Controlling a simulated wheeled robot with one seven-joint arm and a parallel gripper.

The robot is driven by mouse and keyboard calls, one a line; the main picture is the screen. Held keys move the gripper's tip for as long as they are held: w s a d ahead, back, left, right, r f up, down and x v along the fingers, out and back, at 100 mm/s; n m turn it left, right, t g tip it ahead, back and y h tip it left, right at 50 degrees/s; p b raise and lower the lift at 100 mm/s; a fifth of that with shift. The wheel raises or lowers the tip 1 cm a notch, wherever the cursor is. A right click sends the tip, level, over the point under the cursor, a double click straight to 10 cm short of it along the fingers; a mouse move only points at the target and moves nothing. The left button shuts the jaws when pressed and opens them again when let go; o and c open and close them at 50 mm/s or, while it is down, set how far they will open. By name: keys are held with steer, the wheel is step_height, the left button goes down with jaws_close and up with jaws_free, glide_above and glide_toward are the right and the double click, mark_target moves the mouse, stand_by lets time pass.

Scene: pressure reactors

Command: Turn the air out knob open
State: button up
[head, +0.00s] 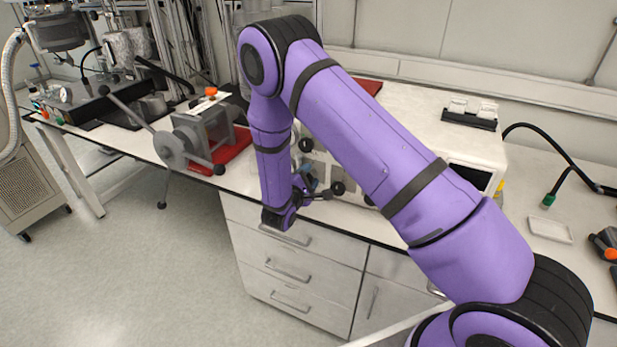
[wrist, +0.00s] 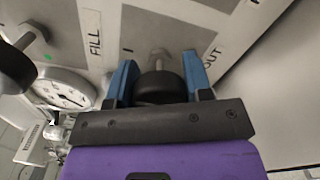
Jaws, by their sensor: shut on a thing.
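The air out knob (wrist: 160,88) is black and round, on a metal stem from a light panel (wrist: 145,25). A partly covered label ending in "OUT" (wrist: 212,57) is at its right in the wrist view. My gripper (wrist: 159,62) has blue fingers on both sides of the knob and is shut on it. The fingers hide the knob's sides, so its turn angle is hard to tell. In the head view my gripper (head: 308,188) is at the front of the white machine (head: 420,125), partly hidden by my arm.
A "FILL" label (wrist: 95,38), a dial gauge (wrist: 62,90) and another black knob (wrist: 14,68) are left of my gripper in the wrist view. A grey device with a lever (head: 172,148) stands on the bench to the left. Drawers (head: 290,265) are below.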

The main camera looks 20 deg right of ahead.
steer(key=shift+n, duration=0.4)
steer(key=n, duration=1.1)
steer(key=shift+n, duration=0.4)
steer(key=n, duration=1.1)
steer(key=shift+n, duration=0.3)
steer(key=o, duration=0.9)
